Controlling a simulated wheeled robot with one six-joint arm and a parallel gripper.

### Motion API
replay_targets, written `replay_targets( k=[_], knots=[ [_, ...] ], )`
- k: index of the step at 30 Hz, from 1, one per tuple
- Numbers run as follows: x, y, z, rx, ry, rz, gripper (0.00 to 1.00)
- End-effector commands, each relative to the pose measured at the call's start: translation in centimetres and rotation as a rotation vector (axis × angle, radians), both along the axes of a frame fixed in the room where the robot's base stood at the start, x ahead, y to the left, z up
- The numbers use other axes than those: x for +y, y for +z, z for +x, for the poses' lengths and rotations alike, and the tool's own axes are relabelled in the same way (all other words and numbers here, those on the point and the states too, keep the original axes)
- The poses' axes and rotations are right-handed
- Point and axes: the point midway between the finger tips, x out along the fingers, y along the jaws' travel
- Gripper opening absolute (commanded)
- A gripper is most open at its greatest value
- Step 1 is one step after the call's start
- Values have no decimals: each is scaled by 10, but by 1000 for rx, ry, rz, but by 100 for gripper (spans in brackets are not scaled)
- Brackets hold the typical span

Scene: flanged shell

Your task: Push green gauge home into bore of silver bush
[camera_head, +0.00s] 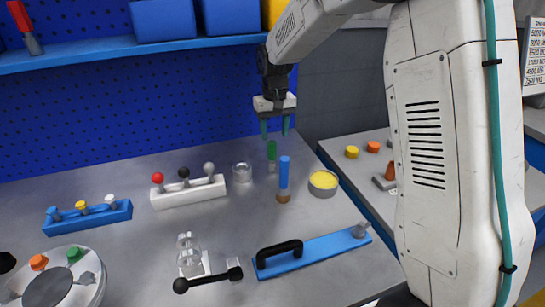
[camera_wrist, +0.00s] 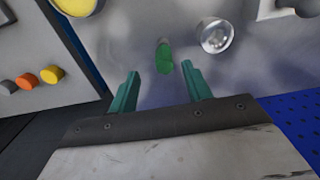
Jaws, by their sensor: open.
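The green gauge (camera_head: 272,151) stands upright on the grey bench, with a green top and a paler lower end. It also shows in the wrist view (camera_wrist: 164,60), between and beyond my fingertips. The silver bush (camera_head: 242,173) is a short round ring to the left of the gauge, apart from it. In the wrist view the bush (camera_wrist: 215,36) is right of the gauge, and its open bore faces up. My gripper (camera_head: 274,130) is open and empty, its two green fingers pointing down above the gauge. I cannot tell the exact gap between fingertips and gauge.
A blue-topped peg (camera_head: 284,173) and a yellow-filled dish (camera_head: 323,183) stand right of the gauge. A white block with lever knobs (camera_head: 190,192) is left of the bush. The blue pegboard (camera_head: 120,110) rises behind. A blue handled bar (camera_head: 312,256) lies in front.

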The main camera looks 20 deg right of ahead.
Motion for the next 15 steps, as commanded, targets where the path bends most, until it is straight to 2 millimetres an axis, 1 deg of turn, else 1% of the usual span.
replay_targets(
  k=[6, 11, 15],
  knots=[
    [1, -23, 3, 3, 0, 0, 49],
    [2, -36, 4, 3, 0, 0, 49],
    [4, -54, 5, 4, 0, 0, 49]
  ],
)
